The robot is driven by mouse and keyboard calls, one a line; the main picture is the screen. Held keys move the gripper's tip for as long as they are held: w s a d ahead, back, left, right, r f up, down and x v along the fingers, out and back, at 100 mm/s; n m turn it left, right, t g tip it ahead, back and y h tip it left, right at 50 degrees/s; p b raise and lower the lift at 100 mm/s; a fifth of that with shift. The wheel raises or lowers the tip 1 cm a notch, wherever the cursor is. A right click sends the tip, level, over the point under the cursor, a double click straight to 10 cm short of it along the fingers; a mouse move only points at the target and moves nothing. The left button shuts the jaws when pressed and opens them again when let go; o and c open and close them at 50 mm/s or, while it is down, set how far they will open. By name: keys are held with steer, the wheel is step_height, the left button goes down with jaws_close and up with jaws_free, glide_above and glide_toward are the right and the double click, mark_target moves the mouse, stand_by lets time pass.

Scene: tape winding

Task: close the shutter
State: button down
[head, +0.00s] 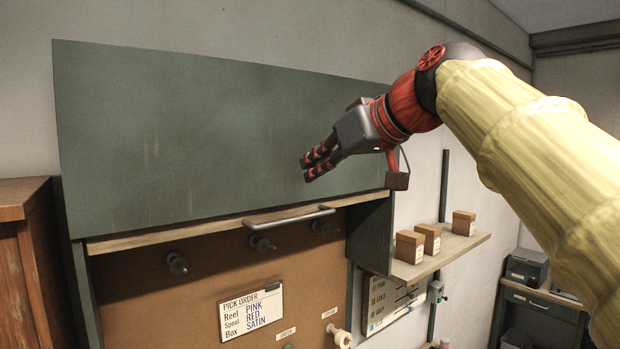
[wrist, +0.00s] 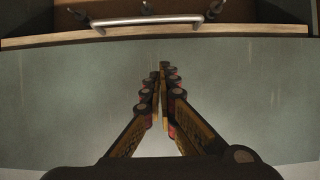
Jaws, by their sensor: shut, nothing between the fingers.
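The green shutter (head: 190,130) is a broad panel that covers the upper part of the cabinet; the pegboard below it is uncovered. A pale wooden strip (head: 150,239) runs along its lower edge and carries a metal bar handle (head: 288,218). My gripper (head: 306,169) is shut and empty in front of the panel, above and a little right of the handle. In the wrist view the shut fingers (wrist: 164,68) point toward the handle (wrist: 148,20), which lies beyond the fingertips, apart from them. The shutter panel (wrist: 60,90) fills most of that view.
Dark pegs (head: 177,263) stick out below the strip. A pick order card (head: 250,312) hangs on the brown board (head: 180,310). At right, a shelf (head: 440,257) holds small brown boxes (head: 409,246). A wooden cabinet (head: 20,260) stands at left.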

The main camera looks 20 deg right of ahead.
steer(key=p+x, duration=0.1)
steer(key=x, duration=0.7)
steer(key=shift+a+p, duration=0.1)
steer(key=shift+p, duration=0.2)
steer(key=f, duration=0.3)
steer(key=shift+s, duration=0.2)
steer(key=shift+s+f, duration=0.15)
steer(key=shift+f, duration=0.4)
step_height(320, 180, down, 27)
steer(key=b, duration=2.6)
